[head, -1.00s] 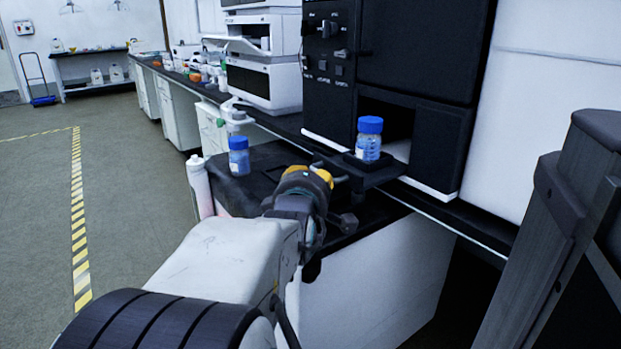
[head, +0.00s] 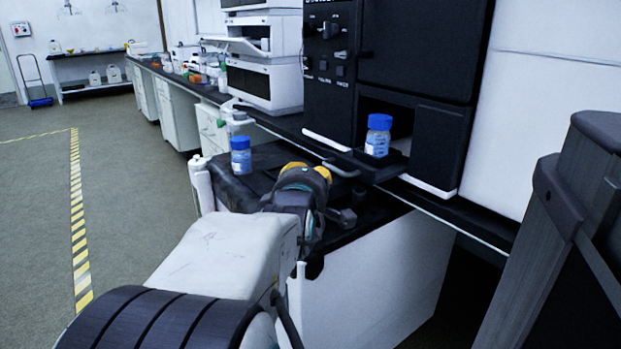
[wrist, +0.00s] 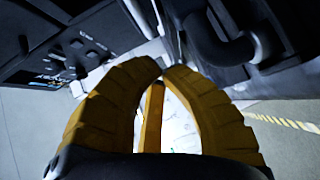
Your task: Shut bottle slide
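The bottle slide (head: 392,164) is a black tray sticking part way out of the opening in the black instrument (head: 330,100). A blue-capped bottle (head: 377,143) stands upright on it. The slide's dark bar handle (head: 346,171) is at its front left. My gripper (head: 308,168), with yellow fingers, is just left of the handle in the head view. In the wrist view my gripper's fingertips (wrist: 164,67) come together with nothing seen held. A black curved handle (wrist: 222,48) shows to their right, outside the fingers. Whether they touch the slide is unclear.
A second blue-capped bottle (head: 241,156) stands on the black bench top (head: 262,158) left of my gripper. A white squeeze bottle (head: 201,186) is at its left edge. White stacked instruments (head: 262,60) stand behind. The floor to the left is open.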

